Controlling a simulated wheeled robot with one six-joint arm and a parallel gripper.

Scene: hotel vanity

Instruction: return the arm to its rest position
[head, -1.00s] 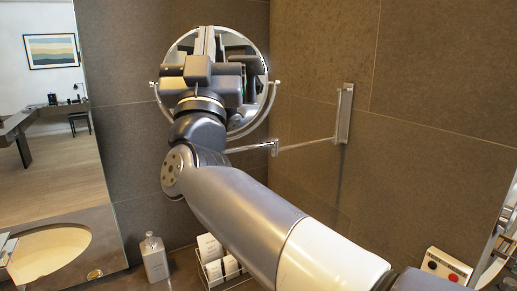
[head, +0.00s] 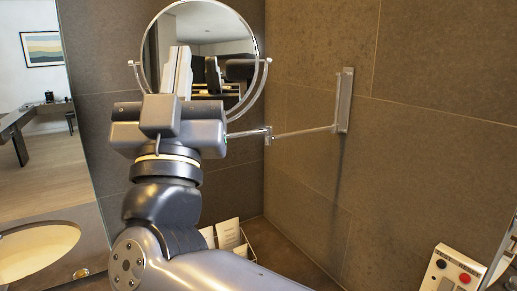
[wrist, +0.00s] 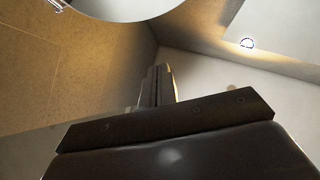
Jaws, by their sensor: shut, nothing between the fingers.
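My arm is raised in the head view and fills the lower left and middle. My gripper (head: 177,72) points up and away in front of the round mirror (head: 222,48). Its pale fingers are together and hold nothing. In the wrist view the fingers of my gripper (wrist: 157,84) also lie side by side with nothing between them. The mirror edge (wrist: 125,8) shows at the top there. I cannot tell the exact gap between the fingers and the mirror.
The mirror's chrome arm (head: 300,132) runs to a wall bracket (head: 343,100). A wire basket (head: 246,250) with white packets (head: 228,233) stands behind my arm. A sink (head: 35,252) shows at lower left, and a box with buttons (head: 452,268) at lower right.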

